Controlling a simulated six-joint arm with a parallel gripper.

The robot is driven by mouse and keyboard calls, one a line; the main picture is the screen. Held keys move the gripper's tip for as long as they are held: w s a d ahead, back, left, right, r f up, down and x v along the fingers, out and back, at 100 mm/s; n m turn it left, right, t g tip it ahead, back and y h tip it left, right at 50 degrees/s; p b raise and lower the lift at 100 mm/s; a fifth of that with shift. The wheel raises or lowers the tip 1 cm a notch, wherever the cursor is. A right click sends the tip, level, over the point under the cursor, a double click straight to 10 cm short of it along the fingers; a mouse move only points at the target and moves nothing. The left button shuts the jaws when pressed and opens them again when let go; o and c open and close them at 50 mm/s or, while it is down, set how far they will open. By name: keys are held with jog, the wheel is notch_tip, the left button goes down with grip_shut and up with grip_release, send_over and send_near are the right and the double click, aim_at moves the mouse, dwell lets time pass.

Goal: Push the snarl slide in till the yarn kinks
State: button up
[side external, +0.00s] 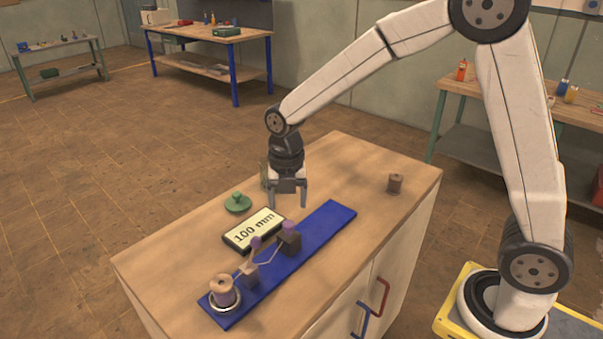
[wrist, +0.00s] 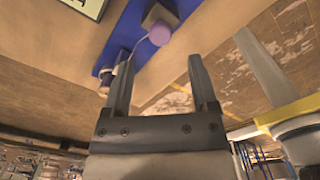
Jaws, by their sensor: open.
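A blue board (side external: 328,221) lies on the cabinet top. It carries two dark blocks with purple tops, a nearer block (side external: 249,278) and a farther block (side external: 290,244); I cannot tell which is the snarl slide. Pale yarn (side external: 270,257) runs between them, too small to judge for a kink. In the wrist view, a purple knob (wrist: 160,36) shows beyond my open fingers (wrist: 160,60).
A sign reading 100 mm (side external: 254,230) lies left of the board. A green knobbed piece (side external: 238,203) sits behind it. A brown spool (side external: 395,184) stands at the right rear of the cabinet top (side external: 170,259). The right part of the top is mostly clear.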

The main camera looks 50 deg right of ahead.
aim_at(289, 223)
jog(key=shift+f, duration=2.95)
grip_shut()
